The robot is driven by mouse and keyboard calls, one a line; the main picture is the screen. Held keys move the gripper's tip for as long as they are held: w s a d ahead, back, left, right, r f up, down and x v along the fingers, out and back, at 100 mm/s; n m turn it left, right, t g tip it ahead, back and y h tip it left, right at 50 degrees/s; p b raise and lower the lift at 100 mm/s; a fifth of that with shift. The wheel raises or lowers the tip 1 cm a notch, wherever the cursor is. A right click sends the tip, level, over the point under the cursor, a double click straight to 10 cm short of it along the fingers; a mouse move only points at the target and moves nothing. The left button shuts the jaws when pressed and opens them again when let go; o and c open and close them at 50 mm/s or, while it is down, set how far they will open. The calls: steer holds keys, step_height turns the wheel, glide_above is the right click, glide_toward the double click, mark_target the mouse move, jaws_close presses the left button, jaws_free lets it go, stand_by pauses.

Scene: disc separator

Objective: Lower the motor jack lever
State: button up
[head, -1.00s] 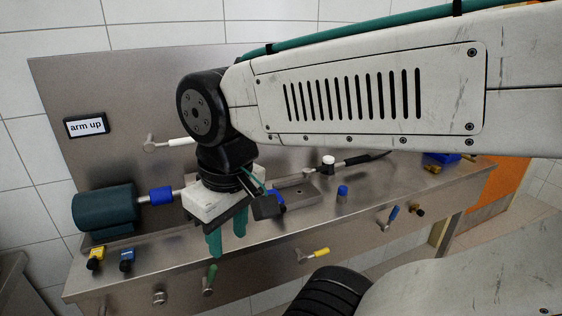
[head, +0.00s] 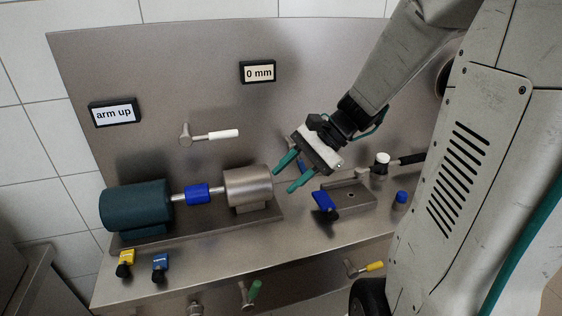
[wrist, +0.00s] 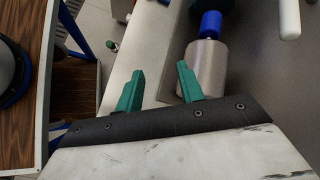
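Several levers show, and I cannot tell which one is the motor jack lever. A white-handled lever (head: 210,135) sticks out sideways from the back panel, its handle pointing right; a white handle (wrist: 289,18) also shows in the wrist view. Below the bench top, a green-handled lever (head: 250,293) points up and a yellow-handled lever (head: 363,268) points right. The teal motor (head: 136,207) sits at the bench's left. My gripper (head: 284,180) is open and empty, just right of the silver cylinder (head: 248,189). In the wrist view its fingers (wrist: 161,72) are spread apart.
A blue coupling (head: 197,193) joins motor and cylinder. An "arm up" sign (head: 114,113) and a "0 mm" display (head: 258,72) are on the back panel (head: 330,60). Yellow (head: 126,259) and blue (head: 160,262) clamps sit along the front edge. A metal block (head: 350,197) stands at right.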

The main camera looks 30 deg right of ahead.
steer(key=w+d+f+m+t, duration=0.35)
steer(key=d+m, duration=0.25)
steer(key=d, duration=0.2)
steer(key=m+t, duration=0.4)
steer(key=m, duration=0.2)
glide_toward(303, 167)
steer(key=x, duration=0.3)
steer(key=shift+w+d+f, duration=0.15)
steer(key=shift+d+f, duration=0.05)
steer(key=shift+f, duration=0.1)
steer(key=shift+h, duration=0.3)
steer(key=x, duration=0.7)
steer(key=shift+w+a, duration=0.1)
steer(key=shift+w, duration=0.15)
jaws_close()
